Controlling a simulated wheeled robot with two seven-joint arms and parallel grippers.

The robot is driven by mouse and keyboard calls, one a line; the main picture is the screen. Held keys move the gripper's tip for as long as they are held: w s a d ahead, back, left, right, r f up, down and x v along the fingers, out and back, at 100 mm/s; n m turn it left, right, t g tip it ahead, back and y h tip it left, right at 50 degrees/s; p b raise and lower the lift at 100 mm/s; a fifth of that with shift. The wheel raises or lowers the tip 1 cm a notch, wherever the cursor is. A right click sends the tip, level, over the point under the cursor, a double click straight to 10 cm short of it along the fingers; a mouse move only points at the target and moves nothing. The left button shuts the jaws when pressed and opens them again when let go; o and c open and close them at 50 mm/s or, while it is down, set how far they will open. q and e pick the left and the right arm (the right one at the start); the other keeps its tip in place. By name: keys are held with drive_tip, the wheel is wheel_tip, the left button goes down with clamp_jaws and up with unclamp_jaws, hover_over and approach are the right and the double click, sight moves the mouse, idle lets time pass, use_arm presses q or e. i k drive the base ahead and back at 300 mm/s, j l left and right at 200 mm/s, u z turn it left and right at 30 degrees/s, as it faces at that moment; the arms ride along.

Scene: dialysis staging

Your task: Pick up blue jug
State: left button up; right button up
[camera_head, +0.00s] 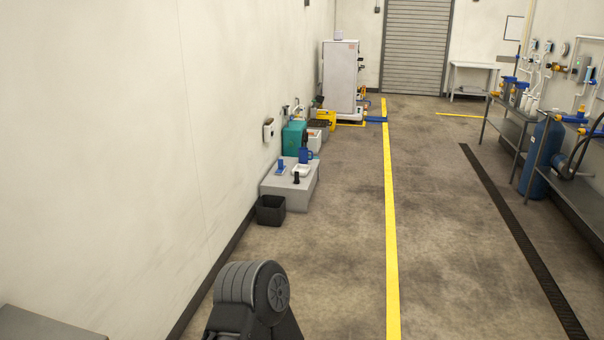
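A small blue jug-like vessel (306,156) stands upright toward the back of a low grey block (283,189) by the left wall. It is far ahead of me and small in the picture, so its details are hard to tell. A smaller blue item (281,167) stands on the same block, to the left. Neither of my grippers shows in the head view. Only a dark rounded part of my own body shows at the bottom.
A white item and a small black item (296,177) share the block. A black bin (270,210) stands in front of it. Teal (294,138) and yellow containers stand behind. Open floor lies right of the block, crossed by a yellow line (391,230). Shelves and a blue tank (541,160) stand at right.

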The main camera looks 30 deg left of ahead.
sight(306, 156)
drive_tip(key=i+j+u, duration=0.2)
drive_tip(key=i, duration=0.6)
drive_tip(key=i+l+u, duration=0.1)
drive_tip(key=i, duration=2.5)
drive_tip(key=i+u, duration=0.1)
drive_tip(key=i, duration=0.5)
drive_tip(key=i+l+u, duration=0.1)
drive_tip(key=i, duration=0.5)
drive_tip(key=i+l+u, duration=0.15)
drive_tip(key=i, duration=0.5)
drive_tip(key=i+l+u, duration=0.2)
drive_tip(key=i+u, duration=0.3)
drive_tip(key=i+l+u, duration=0.7)
drive_tip(key=l+u, duration=0.25)
